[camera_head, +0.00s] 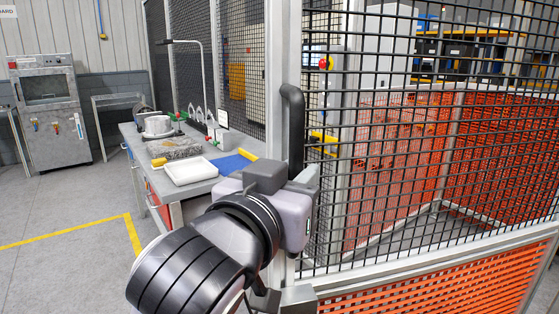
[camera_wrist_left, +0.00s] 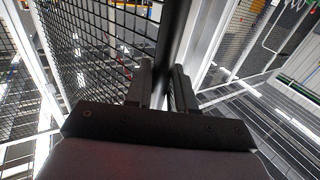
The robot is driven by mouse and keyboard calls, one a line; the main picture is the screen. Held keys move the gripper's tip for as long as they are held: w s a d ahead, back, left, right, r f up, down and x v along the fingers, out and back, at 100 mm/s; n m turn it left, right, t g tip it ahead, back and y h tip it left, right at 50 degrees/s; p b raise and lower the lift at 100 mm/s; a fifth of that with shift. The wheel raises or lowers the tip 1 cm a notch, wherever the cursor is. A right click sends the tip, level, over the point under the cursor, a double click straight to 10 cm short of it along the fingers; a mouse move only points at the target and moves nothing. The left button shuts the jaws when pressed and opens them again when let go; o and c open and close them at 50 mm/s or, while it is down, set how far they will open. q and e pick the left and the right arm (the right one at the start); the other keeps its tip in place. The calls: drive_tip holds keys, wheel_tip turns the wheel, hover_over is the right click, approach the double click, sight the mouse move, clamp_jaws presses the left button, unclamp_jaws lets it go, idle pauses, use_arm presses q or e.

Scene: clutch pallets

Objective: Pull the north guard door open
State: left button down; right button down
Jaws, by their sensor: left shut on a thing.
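The guard door is a black mesh panel in a pale metal frame (camera_head: 440,262), with an orange slatted lower part, on the right of the head view. Its black upright bar handle (camera_head: 292,120) stands at the left edge of the mesh. My left gripper (camera_head: 296,180) is shut on the handle's lower part, and its body hides the handle's lower end. In the left wrist view the dark fingers (camera_wrist_left: 162,88) stand on either side of the black handle bar (camera_wrist_left: 174,40). I cannot tell whether the door is ajar. My right gripper is not in view.
A workbench (camera_head: 150,180) left of the door holds a white tray (camera_head: 190,170), a blue mat (camera_head: 230,164) and metal parts. A grey cabinet (camera_head: 50,110) stands at the far left. Yellow floor tape (camera_head: 65,238) crosses open grey floor at the left.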

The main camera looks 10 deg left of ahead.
use_arm(q)
drive_tip(key=s+d, duration=0.1)
drive_tip(key=s, duration=0.2)
drive_tip(key=shift+s+d, duration=0.1)
drive_tip(key=shift+d, duration=0.3)
drive_tip(key=c, duration=1.1)
unclamp_jaws()
